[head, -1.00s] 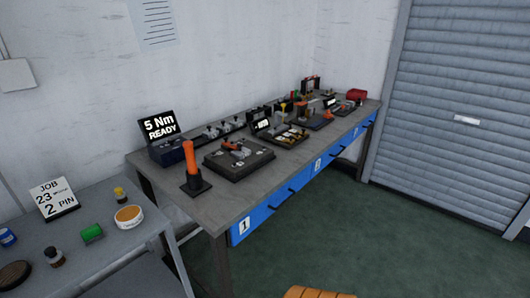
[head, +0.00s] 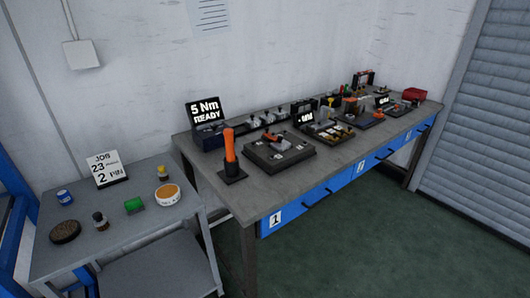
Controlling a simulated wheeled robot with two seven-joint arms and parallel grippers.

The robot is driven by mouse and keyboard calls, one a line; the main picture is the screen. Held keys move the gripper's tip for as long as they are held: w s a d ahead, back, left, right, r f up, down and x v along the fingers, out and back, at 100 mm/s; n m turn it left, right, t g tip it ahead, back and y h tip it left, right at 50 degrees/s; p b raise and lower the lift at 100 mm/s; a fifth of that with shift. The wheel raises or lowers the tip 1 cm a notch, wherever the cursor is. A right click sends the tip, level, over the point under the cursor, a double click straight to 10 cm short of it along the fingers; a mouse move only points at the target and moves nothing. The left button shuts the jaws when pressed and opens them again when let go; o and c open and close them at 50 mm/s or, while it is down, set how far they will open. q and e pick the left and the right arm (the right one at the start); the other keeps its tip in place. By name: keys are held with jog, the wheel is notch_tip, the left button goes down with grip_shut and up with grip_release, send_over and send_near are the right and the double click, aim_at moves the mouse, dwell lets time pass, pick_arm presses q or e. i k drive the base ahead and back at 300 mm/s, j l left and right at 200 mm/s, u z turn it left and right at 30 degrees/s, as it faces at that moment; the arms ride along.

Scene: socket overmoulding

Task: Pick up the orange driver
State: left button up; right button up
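The orange driver (head: 230,147) stands upright in a small black holder (head: 232,175) near the front left corner of the long workbench (head: 250,200). A dark unit with a screen reading "5 Nm READY" (head: 206,115) stands behind it. Neither of my grippers shows in the head view.
A low grey side table (head: 150,221) at left holds a "JOB 23, 2 PIN" card (head: 107,169), a green block (head: 134,205), a round orange-rimmed tub (head: 167,194) and small bottles. A dark fixture plate (head: 279,153) sits right of the driver. Green floor (head: 370,240) in front is clear.

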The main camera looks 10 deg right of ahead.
aim_at(227, 134)
jog(key=i+j+z, duration=0.25)
jog(key=j+z, duration=0.25)
jog(key=i+j+z, duration=0.1)
jog(key=j+z, duration=0.85)
jog(key=j, duration=0.15)
jog(key=j+z, duration=0.45)
jog(key=j, duration=0.15)
